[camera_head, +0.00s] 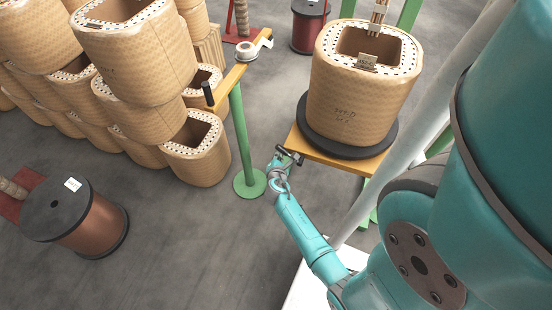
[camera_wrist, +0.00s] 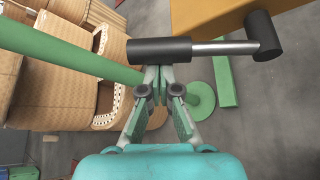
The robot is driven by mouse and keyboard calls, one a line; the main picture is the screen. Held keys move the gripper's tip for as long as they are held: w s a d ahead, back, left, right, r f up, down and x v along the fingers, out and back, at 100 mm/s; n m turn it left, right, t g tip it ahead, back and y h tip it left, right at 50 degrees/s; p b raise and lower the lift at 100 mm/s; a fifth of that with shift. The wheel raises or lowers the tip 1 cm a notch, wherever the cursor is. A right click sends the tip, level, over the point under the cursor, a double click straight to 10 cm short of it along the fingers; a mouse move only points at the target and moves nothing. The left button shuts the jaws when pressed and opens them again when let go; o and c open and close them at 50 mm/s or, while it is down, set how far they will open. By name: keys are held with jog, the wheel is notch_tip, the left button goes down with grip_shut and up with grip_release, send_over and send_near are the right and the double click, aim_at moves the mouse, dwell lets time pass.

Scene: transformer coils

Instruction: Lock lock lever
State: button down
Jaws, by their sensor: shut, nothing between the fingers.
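The lock lever (camera_wrist: 222,48) has a black grip, a bare metal rod and a black hub, and lies nearly level across the upper wrist view. Its hub sits beside the edge of a wooden board. In the head view the lever (camera_head: 290,155) shows small and dark at the near left corner of the coil table. My gripper (camera_wrist: 160,88) is shut and empty, with its fingertips just below the black grip in the wrist view. I cannot tell whether they touch it. In the head view my gripper (camera_head: 279,172) is close beside the lever.
A large wrapped coil (camera_head: 352,105) stands on a black round plate (camera_head: 345,152) on the wooden table (camera_head: 305,147). A green post (camera_head: 239,135) with a wooden arm stands to the left. Stacked coils (camera_head: 140,60) and a copper spool (camera_head: 85,225) stand farther left. Bare floor lies between.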

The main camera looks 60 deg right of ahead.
aim_at(287, 153)
jog(key=shift+m+t, duration=0.4)
jog(key=shift+m, duration=0.1)
jog(key=shift+s+d+r, duration=0.1)
jog(key=shift+s+r, duration=1.2)
jog(key=shift+r, duration=0.3)
jog(key=shift+s+r+m+t, duration=0.4)
jog(key=shift+s+m+t, duration=0.1)
jog(key=shift+s, duration=0.1)
jog(key=shift+s+d+r+h, duration=0.15)
jog(key=shift+s+r, duration=0.1)
jog(key=shift+s, duration=0.3)
jog(key=shift+s+r+h, duration=0.15)
jog(key=shift+s+r, duration=0.05)
jog(key=shift+s, duration=0.3)
jog(key=shift+s+d, duration=0.1)
jog(key=shift+s, duration=0.05)
